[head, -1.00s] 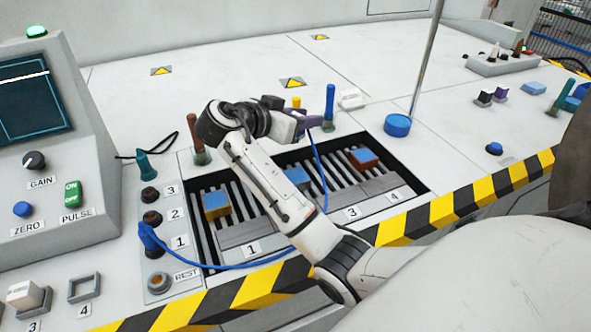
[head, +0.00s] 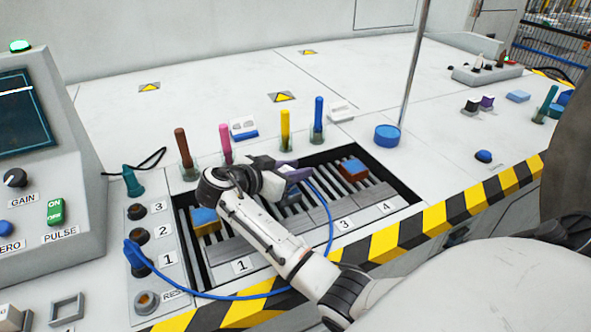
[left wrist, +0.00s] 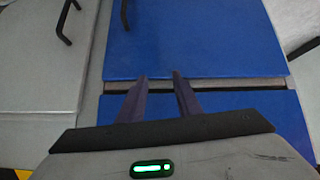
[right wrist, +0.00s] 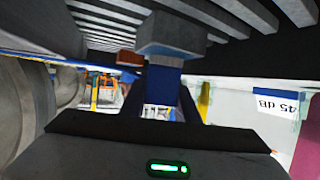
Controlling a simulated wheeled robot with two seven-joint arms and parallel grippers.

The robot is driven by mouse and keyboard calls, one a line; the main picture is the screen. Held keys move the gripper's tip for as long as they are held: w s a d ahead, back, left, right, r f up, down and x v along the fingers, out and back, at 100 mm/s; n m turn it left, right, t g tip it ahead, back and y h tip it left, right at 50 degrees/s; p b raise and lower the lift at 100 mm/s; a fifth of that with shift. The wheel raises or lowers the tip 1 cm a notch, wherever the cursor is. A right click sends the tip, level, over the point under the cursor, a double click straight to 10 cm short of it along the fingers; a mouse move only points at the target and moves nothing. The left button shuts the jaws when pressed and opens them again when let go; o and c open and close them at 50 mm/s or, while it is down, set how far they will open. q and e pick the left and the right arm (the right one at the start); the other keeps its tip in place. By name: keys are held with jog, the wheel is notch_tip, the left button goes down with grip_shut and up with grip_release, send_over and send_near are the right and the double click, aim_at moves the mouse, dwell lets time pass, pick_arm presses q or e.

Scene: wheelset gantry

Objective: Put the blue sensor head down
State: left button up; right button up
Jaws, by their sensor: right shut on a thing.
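My right gripper (head: 287,171) is low over the slatted tray, around position 2, and is shut on the blue sensor head (right wrist: 162,80). The sensor head shows between the fingers in the right wrist view, facing a grey block (right wrist: 172,35) close by; I cannot tell whether they touch. In the head view the gripper mostly hides the sensor head. A blue cable (head: 331,232) loops from the gripper to the blue plug (head: 135,256) beside label 1. My left gripper (left wrist: 159,78) is open and empty over a blue panel (left wrist: 200,40).
The slatted tray (head: 405,205) also holds a blue-topped yellowish block (head: 205,221) at 1 and a red-brown block (head: 352,171) on the right. Brown, pink, yellow and blue sticks stand behind it. A thin pole rises by a blue round cap (head: 387,135).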

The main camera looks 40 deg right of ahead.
jog(key=shift+f, duration=0.15)
jog(key=o, duration=1.1)
jog(key=shift+a+r, duration=0.2)
jog(key=shift+r, duration=0.1)
jog(key=v, duration=1.1)
jog(key=shift+a, duration=0.3)
